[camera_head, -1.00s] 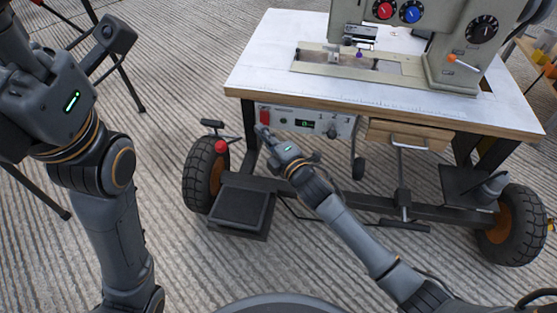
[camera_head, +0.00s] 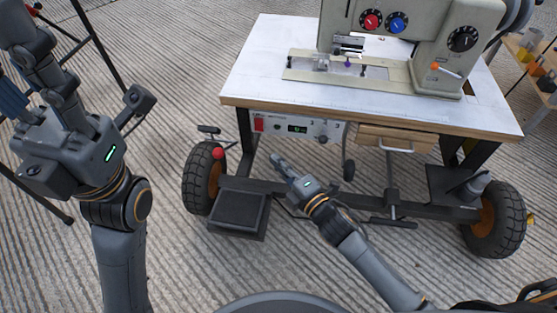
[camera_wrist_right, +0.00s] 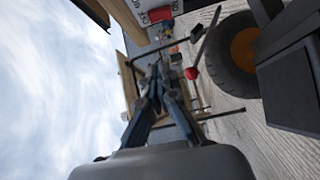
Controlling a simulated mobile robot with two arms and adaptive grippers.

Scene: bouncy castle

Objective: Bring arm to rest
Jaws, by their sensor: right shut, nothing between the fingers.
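My right gripper (camera_head: 280,162) reaches in from the bottom right of the head view. It is shut and empty, in the air in front of the sewing table, below its control panel (camera_head: 293,126). In the right wrist view its fingers (camera_wrist_right: 158,75) are together with nothing between them. My left arm stands upright at the left of the head view. Its gripper (camera_head: 38,52) points up near the top left corner, its fingers partly cut off, so I cannot tell whether they are open.
A white-topped table (camera_head: 262,75) carries a beige sewing machine (camera_head: 432,55). It has a drawer (camera_head: 385,137), rubber wheels (camera_head: 203,178), a black pedal box (camera_head: 238,209) and a red-knobbed lever (camera_head: 218,153). Ribbed floor (camera_head: 185,270) is bare in front.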

